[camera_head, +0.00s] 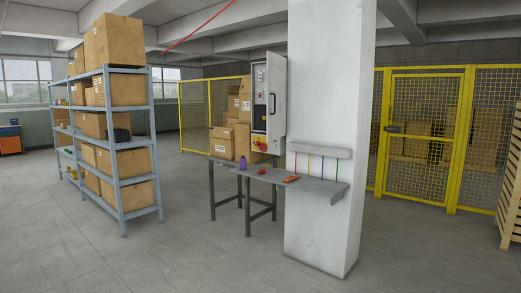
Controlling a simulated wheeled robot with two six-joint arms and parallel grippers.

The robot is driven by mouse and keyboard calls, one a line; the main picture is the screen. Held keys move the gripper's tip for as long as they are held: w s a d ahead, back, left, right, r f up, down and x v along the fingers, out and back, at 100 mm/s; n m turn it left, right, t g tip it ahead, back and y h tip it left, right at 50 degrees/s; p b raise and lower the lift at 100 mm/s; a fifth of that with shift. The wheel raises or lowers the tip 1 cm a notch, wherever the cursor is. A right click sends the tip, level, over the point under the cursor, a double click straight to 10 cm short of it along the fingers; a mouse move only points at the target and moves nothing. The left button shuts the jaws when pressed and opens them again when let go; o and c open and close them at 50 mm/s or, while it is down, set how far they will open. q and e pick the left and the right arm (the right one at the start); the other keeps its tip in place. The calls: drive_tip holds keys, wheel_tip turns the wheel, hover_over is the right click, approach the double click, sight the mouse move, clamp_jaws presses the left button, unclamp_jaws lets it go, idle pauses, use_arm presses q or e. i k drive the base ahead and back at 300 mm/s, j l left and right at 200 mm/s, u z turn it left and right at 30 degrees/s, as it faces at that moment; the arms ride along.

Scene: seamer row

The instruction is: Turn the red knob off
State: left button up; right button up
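Neither of my grippers is in view.
Shelving with boxes (122,167) stands left. A yellow mesh fence (425,130) is behind. The floor in front is clear.

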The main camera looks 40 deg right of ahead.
sight(263, 148)
drive_tip(key=i+l+z, duration=0.4)
drive_tip(key=i+z, duration=0.15)
drive_tip(key=i, duration=0.25)
drive_tip(key=i+z, duration=0.4)
drive_tip(key=i, duration=2.15)
drive_tip(key=l, duration=0.1)
